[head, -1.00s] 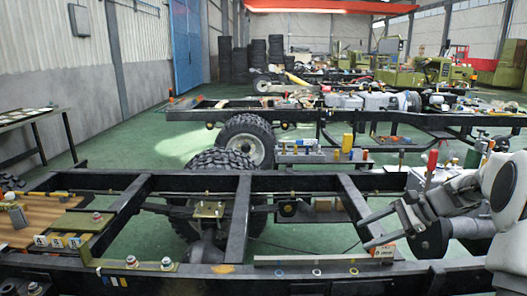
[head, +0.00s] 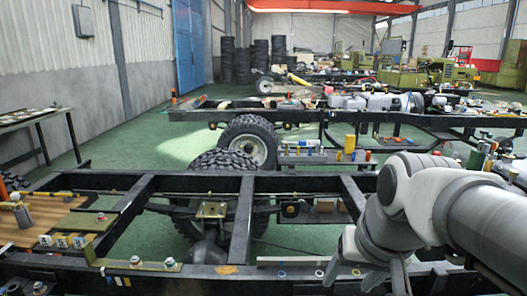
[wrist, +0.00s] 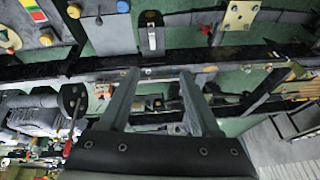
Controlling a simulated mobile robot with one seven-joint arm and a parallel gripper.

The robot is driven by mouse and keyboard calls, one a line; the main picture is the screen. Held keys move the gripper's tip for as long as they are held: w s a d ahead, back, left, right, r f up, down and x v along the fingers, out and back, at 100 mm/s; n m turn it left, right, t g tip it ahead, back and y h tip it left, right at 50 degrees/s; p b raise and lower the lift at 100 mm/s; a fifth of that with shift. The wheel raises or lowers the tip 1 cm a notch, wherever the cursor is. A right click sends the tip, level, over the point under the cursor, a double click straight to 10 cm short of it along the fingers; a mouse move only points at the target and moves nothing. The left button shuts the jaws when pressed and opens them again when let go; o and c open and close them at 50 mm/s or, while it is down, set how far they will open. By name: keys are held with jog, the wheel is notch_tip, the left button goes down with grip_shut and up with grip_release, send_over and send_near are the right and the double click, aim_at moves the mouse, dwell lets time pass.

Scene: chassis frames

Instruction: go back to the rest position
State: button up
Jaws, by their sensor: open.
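My gripper (head: 366,284) hangs at the lower right of the head view, pointing down beside the near frame rail. In the wrist view my gripper (wrist: 160,76) shows two fingers spread apart with nothing between them. My white and grey arm (head: 425,205) comes in from the right edge and covers part of the near chassis frame. The near black chassis frame (head: 243,215) spans the lower head view; its rail (wrist: 230,56) crosses the wrist view just beyond the fingertips. Whether the fingers touch the rail cannot be told.
Coloured rings (head: 319,273) lie on the near rail by my gripper. A wooden board (head: 45,212) with small parts is at left. A second chassis (head: 350,116) with wheels stands behind. Green floor (head: 110,155) is clear at the left, before a side table (head: 30,118).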

jog(key=s+d+f+n+t+b, duration=0.1)
jog(key=s+f+n, duration=0.15)
jog(key=s, duration=0.25)
notch_tip(320, 180, up, 15)
jog(key=p, duration=1.5)
jog(key=shift+d+f+m+h, duration=0.2)
jog(key=shift+d+m+h, duration=0.1)
jog(key=shift+m, duration=0.15)
